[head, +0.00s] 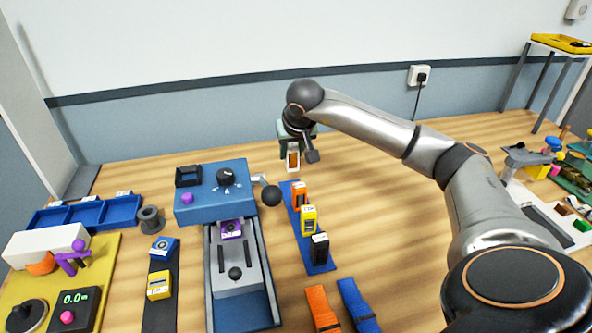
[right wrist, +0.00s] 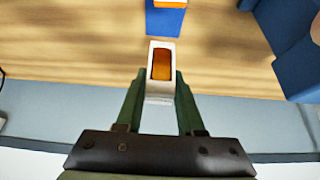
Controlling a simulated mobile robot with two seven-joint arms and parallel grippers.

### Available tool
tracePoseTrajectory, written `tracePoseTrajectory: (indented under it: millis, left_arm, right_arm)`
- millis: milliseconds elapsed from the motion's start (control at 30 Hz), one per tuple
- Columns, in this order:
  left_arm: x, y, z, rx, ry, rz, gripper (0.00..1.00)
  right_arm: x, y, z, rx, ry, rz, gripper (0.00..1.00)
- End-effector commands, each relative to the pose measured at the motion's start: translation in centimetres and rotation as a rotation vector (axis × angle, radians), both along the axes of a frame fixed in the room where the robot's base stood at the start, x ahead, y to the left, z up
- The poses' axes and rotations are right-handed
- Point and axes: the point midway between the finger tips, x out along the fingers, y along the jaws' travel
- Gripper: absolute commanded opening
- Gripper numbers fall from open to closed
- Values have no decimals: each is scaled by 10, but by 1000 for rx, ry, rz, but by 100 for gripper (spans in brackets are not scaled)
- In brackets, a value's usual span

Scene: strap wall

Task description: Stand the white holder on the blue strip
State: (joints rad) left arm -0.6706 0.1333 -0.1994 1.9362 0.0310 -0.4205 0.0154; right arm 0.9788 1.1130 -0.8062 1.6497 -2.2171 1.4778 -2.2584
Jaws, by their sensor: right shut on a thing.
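The white holder (head: 293,168), with an orange-brown face inside its white frame, is in the grip of my right gripper (head: 295,143). It hangs just beyond the far end of the blue strip (head: 321,268). On the strip stand an orange holder (head: 299,195), a yellow holder (head: 309,220) and a black holder (head: 319,248). My left gripper is not in view.
Left of the strip is a blue machine (head: 212,205) with a dark knob and a ball-ended lever (head: 271,195). A dark strip with blue and yellow holders (head: 159,284) lies further left. Bare wood lies right of the blue strip.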

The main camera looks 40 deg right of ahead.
Motion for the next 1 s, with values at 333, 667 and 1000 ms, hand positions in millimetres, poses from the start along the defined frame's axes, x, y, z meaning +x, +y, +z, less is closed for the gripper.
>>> tracePoseTrajectory:
  millis: [333,667,1000]
  left_arm:
    - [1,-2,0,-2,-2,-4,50]
    - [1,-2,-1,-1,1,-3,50]
    - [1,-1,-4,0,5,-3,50]
  right_arm:
    - [0,0,-38,0,1,0,0]
    - [0,1,-62,1,-4,0,0]
    - [0,1,-66,0,-1,1,49]
